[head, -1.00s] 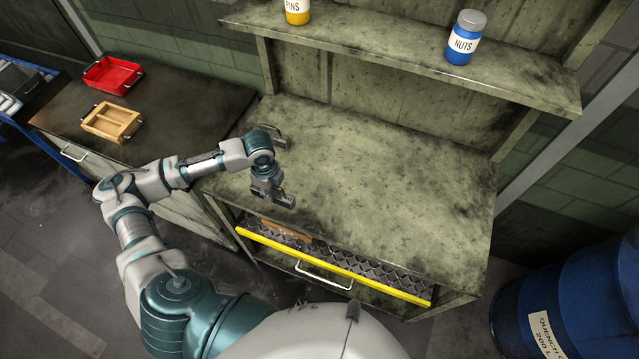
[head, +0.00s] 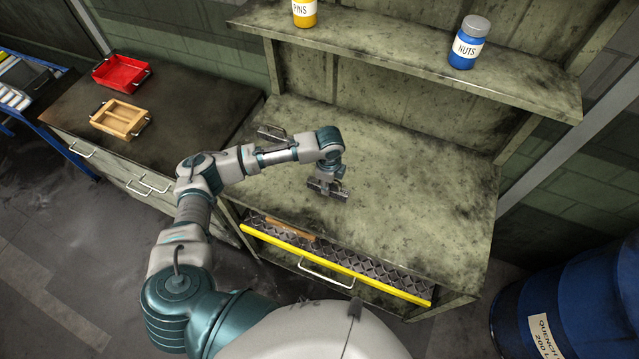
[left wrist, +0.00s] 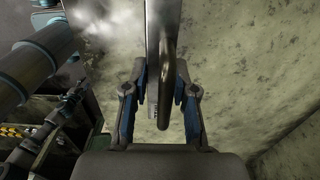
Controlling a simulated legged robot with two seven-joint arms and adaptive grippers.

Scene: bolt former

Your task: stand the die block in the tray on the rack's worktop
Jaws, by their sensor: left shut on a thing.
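My left gripper (head: 328,188) hangs over the middle-left of the rack's worktop (head: 400,190). It also shows in the left wrist view (left wrist: 162,75), where its two fingers are shut on a grey metal piece (left wrist: 153,35) with a curved bar. This piece looks like the die block; much of it is hidden by the fingers. In the head view it is small and dark, and I cannot tell whether it touches the worktop. A low dark grey piece (head: 270,132) with a thin raised edge lies at the worktop's left end; I cannot tell whether it is the tray. My right gripper is not in view.
A yellow-edged drawer (head: 330,266) stands open below the worktop, with a brown piece (head: 288,228) inside. A red tray (head: 121,72) and a wooden tray (head: 119,118) sit on the left cabinet. Jars stand on the upper shelf (head: 400,60). The worktop's right side is clear.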

